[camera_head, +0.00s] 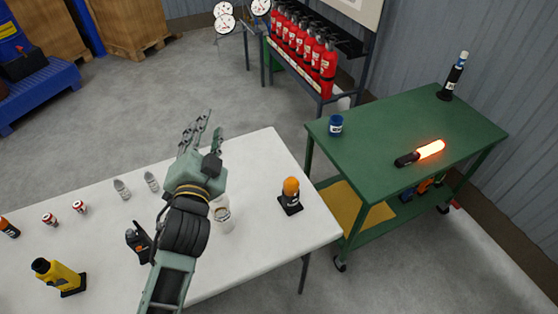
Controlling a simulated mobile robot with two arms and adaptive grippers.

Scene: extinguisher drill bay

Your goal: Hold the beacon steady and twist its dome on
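The beacon (291,206) stands upright on the right part of the white table, with a dark body on a black square foot. An orange dome (291,186) sits on top of it; I cannot tell whether it is screwed tight. My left gripper (204,128) is over the far side of the table, left of the beacon and clear of it. Its fingers are spread, pointing away from me, with nothing between them. My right gripper is not in view.
On the white table (262,165), a pale cup (222,213) stands beside my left arm. A black radio (139,242), yellow device (60,276) and small cans lie left. A green cart (385,130) holding a glowing baton (430,149) stands right. Table around the beacon is clear.

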